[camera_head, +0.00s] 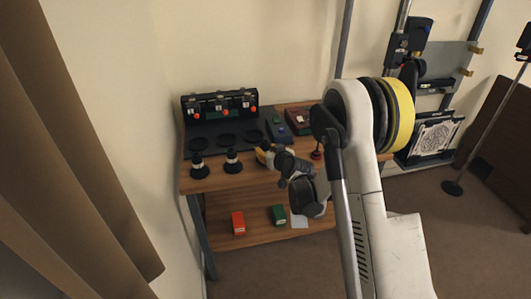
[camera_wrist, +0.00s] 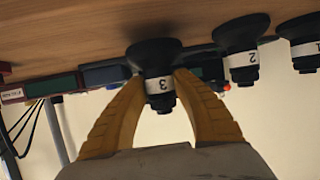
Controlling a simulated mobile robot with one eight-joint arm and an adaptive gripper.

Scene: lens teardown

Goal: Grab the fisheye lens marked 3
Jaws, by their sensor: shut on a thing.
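The fisheye lens marked 3 (camera_wrist: 160,86), black with a white label band and a wide flared end, is between the two yellow fingers of my gripper (camera_wrist: 159,78) in the wrist view. The fingers are shut on its narrower body from both sides. The wrist picture is upside down, with the tabletop above. I cannot tell whether the flared end still touches the wood. In the head view my gripper (camera_head: 264,155) is over the front of the table, and this lens is hidden by it there.
The lens marked 2 (camera_wrist: 241,60) and another labelled lens (camera_wrist: 306,52) stand beside it; both show on the table (camera_head: 212,181) in the head view. Behind are a dark mat with round pads (camera_head: 228,139), a rack (camera_head: 219,104), a blue box (camera_head: 277,124) and a dark red box (camera_head: 298,120).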

